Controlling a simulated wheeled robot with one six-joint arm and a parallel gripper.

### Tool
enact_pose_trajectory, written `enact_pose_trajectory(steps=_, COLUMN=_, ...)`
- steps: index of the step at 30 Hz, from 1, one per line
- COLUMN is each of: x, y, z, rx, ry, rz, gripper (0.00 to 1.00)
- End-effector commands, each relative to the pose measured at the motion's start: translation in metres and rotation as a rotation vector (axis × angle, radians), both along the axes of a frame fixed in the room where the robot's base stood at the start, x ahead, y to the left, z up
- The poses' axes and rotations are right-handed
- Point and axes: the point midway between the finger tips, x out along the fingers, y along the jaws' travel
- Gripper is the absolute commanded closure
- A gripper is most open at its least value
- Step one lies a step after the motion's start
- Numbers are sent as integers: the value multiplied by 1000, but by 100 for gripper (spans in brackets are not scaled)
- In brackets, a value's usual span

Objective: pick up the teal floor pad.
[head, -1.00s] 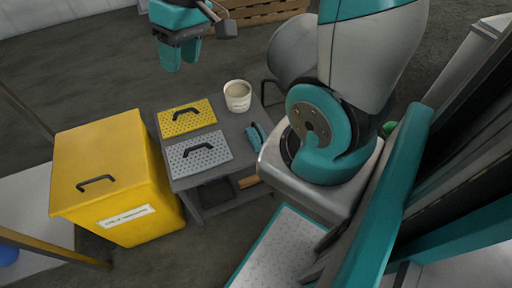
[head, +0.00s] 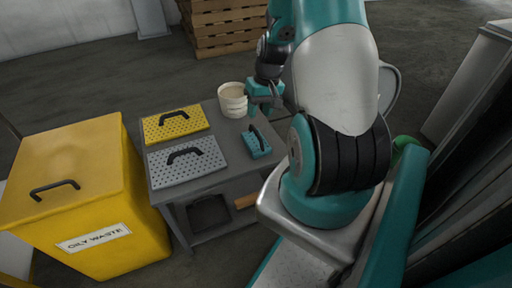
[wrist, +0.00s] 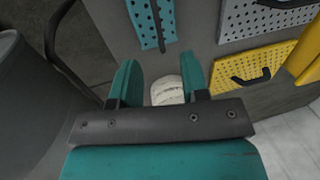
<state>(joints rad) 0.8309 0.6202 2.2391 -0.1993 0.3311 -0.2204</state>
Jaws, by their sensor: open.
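The teal floor pad (head: 256,143) is a small perforated block with a dark handle, lying at the right end of the grey table. In the wrist view the teal pad (wrist: 151,22) shows at the top, beyond my fingertips and left of their middle. My gripper (head: 264,107) is open and empty, above the table's back right corner beside a white tub (head: 232,98). In the wrist view my gripper's teal fingers (wrist: 160,78) stand apart with the white tub (wrist: 167,90) showing between them. The gripper is not touching the pad.
A yellow perforated pad (head: 176,125) and a grey one (head: 188,162) lie left of the teal pad on the grey table (head: 232,180). A yellow oily waste bin (head: 85,195) stands left of the table. Wooden pallets (head: 228,24) are at the back.

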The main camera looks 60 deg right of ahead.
Motion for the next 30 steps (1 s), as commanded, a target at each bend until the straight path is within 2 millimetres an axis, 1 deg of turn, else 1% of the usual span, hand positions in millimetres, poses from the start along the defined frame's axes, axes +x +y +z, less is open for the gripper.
enact_pose_trajectory(steps=1, x=0, y=2, z=-14, rx=3, ry=3, rz=1, gripper=59)
enact_pose_trajectory(steps=3, x=2, y=4, z=-22, rx=2, ry=1, rz=0, gripper=59)
enact_pose_trajectory(steps=11, x=3, y=6, z=-37, rx=1, ry=1, rz=0, gripper=59)
enact_pose_trajectory(steps=19, x=6, y=13, z=-77, rx=2, ry=1, rz=1, gripper=59)
enact_pose_trajectory(steps=22, x=7, y=14, z=-82, rx=0, ry=1, rz=1, gripper=59)
enact_pose_trajectory(steps=27, x=7, y=14, z=-81, rx=0, ry=0, rz=0, gripper=59)
enact_pose_trajectory(steps=28, x=7, y=13, z=-81, rx=0, ry=0, rz=0, gripper=61)
enact_pose_trajectory(steps=29, x=7, y=13, z=-81, rx=0, ry=0, rz=0, gripper=68)
enact_pose_trajectory(steps=30, x=7, y=13, z=-81, rx=0, ry=0, rz=0, gripper=77)
